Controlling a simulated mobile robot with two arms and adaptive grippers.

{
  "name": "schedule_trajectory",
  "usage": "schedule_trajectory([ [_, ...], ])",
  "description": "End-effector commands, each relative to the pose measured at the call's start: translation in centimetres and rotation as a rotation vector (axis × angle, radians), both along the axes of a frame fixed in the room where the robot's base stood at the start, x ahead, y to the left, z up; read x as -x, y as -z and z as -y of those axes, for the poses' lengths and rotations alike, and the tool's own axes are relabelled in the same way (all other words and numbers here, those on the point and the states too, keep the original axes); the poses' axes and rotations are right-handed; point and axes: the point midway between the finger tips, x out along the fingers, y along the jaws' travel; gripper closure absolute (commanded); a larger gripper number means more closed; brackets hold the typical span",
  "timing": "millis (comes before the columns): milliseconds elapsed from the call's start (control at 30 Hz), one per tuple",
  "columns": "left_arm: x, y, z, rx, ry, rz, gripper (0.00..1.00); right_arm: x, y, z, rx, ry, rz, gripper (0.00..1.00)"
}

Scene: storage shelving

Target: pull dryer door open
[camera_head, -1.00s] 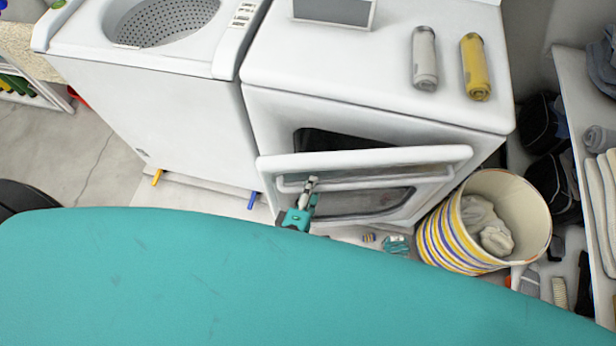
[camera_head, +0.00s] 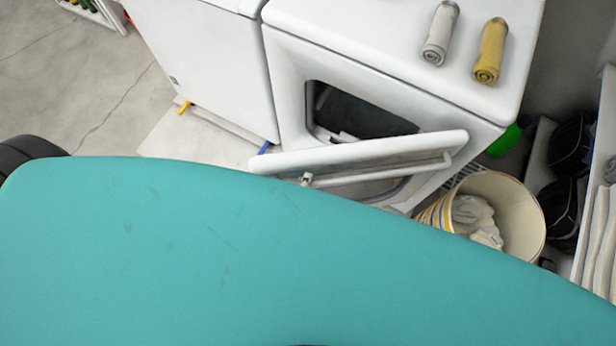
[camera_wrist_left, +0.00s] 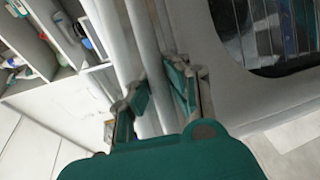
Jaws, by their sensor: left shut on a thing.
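The white dryer (camera_head: 380,50) stands at upper middle in the head view. Its white door (camera_head: 350,155) stands partly open, with the dark drum opening (camera_head: 355,115) showing behind it. A white bar handle (camera_head: 390,172) runs along the door's outer face. My left gripper (camera_head: 306,180) is at the left end of this handle, mostly hidden by my own teal body. In the left wrist view, the fingers of the left gripper (camera_wrist_left: 157,88) are closed around the pale handle bar (camera_wrist_left: 146,50). My right gripper is in neither view.
A white washer (camera_head: 205,60) stands left of the dryer. Silver (camera_head: 440,33) and yellow (camera_head: 490,50) rolls lie on the dryer top. A striped basket (camera_head: 522,215) with cloth stands close right of the door. Shelving (camera_head: 598,190) is at the right edge. Bare floor (camera_head: 80,85) lies at left.

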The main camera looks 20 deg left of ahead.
Motion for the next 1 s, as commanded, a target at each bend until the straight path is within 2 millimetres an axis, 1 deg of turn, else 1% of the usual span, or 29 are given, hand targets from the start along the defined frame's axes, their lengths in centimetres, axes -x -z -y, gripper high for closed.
schedule_trajectory([
  [33, -0.2, -0.3, 0.0, 0.006, -0.003, 0.007, 1.0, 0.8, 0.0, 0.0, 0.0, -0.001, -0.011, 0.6],
  [133, -0.2, -0.3, 0.0, 0.006, -0.003, 0.007, 1.0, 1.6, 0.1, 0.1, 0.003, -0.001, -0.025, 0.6],
  [167, -0.2, -0.3, 0.0, 0.006, -0.003, 0.007, 0.86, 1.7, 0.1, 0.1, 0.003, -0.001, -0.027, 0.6],
  [367, -0.1, -0.2, 0.0, 0.004, -0.001, 0.004, 0.6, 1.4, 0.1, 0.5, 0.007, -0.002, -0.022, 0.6],
  [667, 0.1, -0.1, 0.0, 0.002, 0.001, 0.001, 0.59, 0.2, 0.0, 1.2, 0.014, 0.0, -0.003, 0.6],
  [767, 1.1, -0.2, 0.1, 0.002, 0.002, -0.002, 0.59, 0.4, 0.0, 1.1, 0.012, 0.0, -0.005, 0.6],
  [1000, 5.0, -0.9, 0.4, 0.002, 0.001, -0.002, 0.59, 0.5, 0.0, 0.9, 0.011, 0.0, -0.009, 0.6],
])
